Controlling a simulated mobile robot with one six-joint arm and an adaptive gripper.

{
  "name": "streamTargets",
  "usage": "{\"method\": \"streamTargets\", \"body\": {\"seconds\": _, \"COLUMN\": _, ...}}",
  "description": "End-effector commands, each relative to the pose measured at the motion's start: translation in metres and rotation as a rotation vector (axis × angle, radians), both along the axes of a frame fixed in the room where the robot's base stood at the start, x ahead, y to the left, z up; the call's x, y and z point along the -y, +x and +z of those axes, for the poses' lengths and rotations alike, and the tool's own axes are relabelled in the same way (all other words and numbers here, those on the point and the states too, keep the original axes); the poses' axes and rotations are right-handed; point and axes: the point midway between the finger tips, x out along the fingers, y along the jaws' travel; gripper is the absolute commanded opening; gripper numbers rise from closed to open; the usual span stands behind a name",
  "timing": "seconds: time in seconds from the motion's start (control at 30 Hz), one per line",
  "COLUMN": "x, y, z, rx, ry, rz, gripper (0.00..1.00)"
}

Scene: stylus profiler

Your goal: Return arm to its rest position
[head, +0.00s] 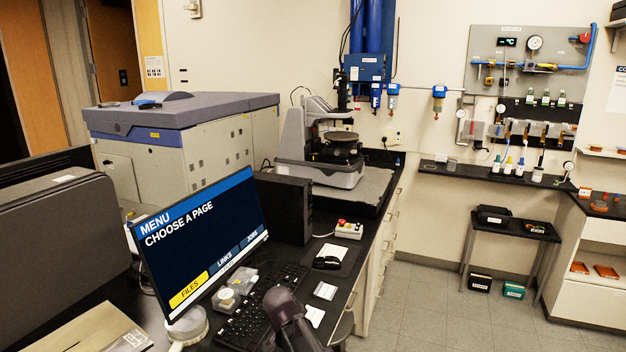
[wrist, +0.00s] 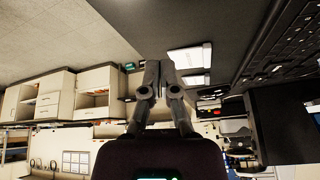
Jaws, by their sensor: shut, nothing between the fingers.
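My gripper (wrist: 160,68) shows in the wrist view with its two grey fingers together and nothing between them. It is beside the dark desk edge, with the floor beyond on the left of that picture. In the head view a dark part of my arm (head: 287,318) rises at the bottom, in front of the keyboard (head: 246,312) and right of the monitor (head: 205,235). The fingers cannot be made out there. The monitor reads "MENU, CHOOSE A PAGE", with FILES highlighted in yellow.
A stylus profiler (head: 322,150) stands at the back of the dark bench. A mouse (head: 327,262), a control box with a red button (head: 349,229) and white cards (head: 325,291) lie right of the keyboard. Open floor (head: 430,310) lies to the right.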

Motion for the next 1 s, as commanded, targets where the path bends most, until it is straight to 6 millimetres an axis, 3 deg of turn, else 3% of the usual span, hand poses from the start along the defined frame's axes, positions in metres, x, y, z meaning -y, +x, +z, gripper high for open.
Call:
{"method": "streamTargets", "body": {"seconds": 0.03, "x": 0.02, "y": -0.009, "z": -0.002, "rx": -0.036, "ry": -0.006, "rz": 0.022, "gripper": 0.0}}
{"method": "streamTargets", "body": {"seconds": 0.2, "x": 0.071, "y": -0.032, "z": -0.009, "rx": -0.163, "ry": -0.018, "rz": 0.134, "gripper": 0.0}}
{"method": "streamTargets", "body": {"seconds": 0.6, "x": 0.166, "y": -0.101, "z": -0.019, "rx": -0.396, "ry": 0.044, "rz": 0.449, "gripper": 0.0}}
{"method": "streamTargets", "body": {"seconds": 0.8, "x": 0.193, "y": -0.129, "z": -0.02, "rx": -0.452, "ry": 0.092, "rz": 0.595, "gripper": 0.0}}
{"method": "streamTargets", "body": {"seconds": 1.0, "x": 0.203, "y": -0.141, "z": -0.02, "rx": -0.468, "ry": 0.115, "rz": 0.664, "gripper": 0.0}}
